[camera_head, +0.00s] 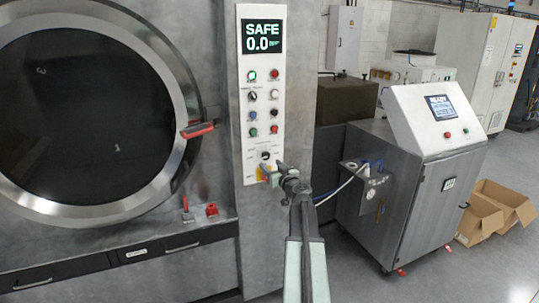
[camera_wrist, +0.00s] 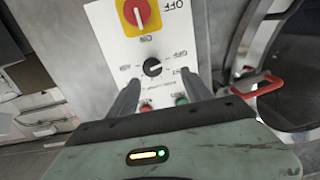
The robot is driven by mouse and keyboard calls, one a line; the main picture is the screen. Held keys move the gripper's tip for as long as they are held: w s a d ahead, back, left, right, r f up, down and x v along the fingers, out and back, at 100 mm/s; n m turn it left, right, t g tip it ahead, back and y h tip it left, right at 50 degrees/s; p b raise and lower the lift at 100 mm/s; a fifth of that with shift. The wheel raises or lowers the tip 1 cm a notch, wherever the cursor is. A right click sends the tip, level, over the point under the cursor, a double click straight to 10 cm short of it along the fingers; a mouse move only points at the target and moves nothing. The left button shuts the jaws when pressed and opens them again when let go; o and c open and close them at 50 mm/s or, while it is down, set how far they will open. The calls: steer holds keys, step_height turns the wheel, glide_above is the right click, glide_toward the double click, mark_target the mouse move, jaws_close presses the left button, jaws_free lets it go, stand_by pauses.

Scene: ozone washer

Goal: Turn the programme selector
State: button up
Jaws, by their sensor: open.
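A black round selector knob (camera_wrist: 152,67) with a white pointer mark and printed labels around it sits on the white control panel (camera_wrist: 105,25). In the head view the knob (camera_head: 265,156) is low on the panel, just above my gripper (camera_head: 272,171). In the wrist view my gripper (camera_wrist: 160,78) is open and empty. Its two dark fingers point at the panel, one on each side of the knob in the picture. I cannot tell whether they touch the panel or the knob. The wrist picture shows the panel upside down.
A red-and-yellow rotary switch (camera_wrist: 138,12) lies close below the knob on the panel. Green (camera_head: 253,132) and red (camera_head: 274,129) buttons are above it. A display (camera_head: 262,37) reads SAFE 0.0. A large round door (camera_head: 180,150) with a red handle (camera_head: 198,130) is left. A steel cabinet (camera_head: 430,190) stands right.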

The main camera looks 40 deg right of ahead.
mark_target(267, 156)
steer(key=x, duration=0.2)
steer(key=d+x, duration=0.1)
steer(key=x, duration=0.4)
steer(key=shift+d+r, duration=0.25)
steer(key=shift+d, duration=0.15)
steer(key=shift+c, duration=0.4)
